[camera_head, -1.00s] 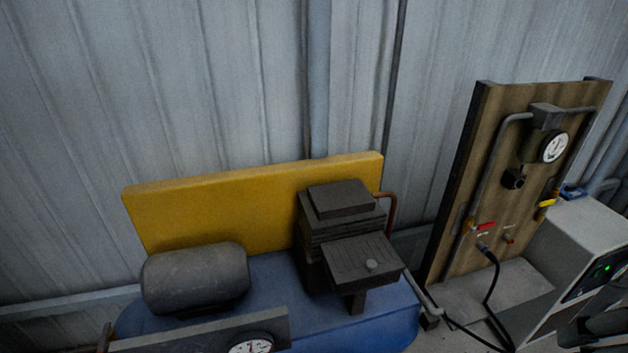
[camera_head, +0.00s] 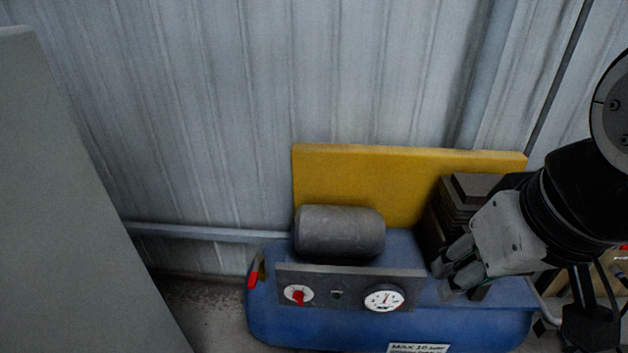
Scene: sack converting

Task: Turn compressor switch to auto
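The compressor (camera_head: 490,318) has a blue tank with a dark grey control panel (camera_head: 340,279) on its front. The switch, a red knob (camera_head: 298,297) on a round white dial, sits at the panel's left end. The dial's labels are too small to read, so I cannot tell its setting. My gripper (camera_head: 443,279) is to the right of the panel, in front of the dark pump block, apart from the switch. It points left and down. Two grey fingers show, nothing is seen held, and the gap between their tips is unclear.
A pressure gauge (camera_head: 384,299) is at the panel's right end, with a small dark fitting (camera_head: 337,294) between. A red-handled valve (camera_head: 253,276) sticks out at the tank's left. A grey motor (camera_head: 339,231) and yellow guard (camera_head: 365,172) stand behind. A large grey surface (camera_head: 75,210) fills the left side.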

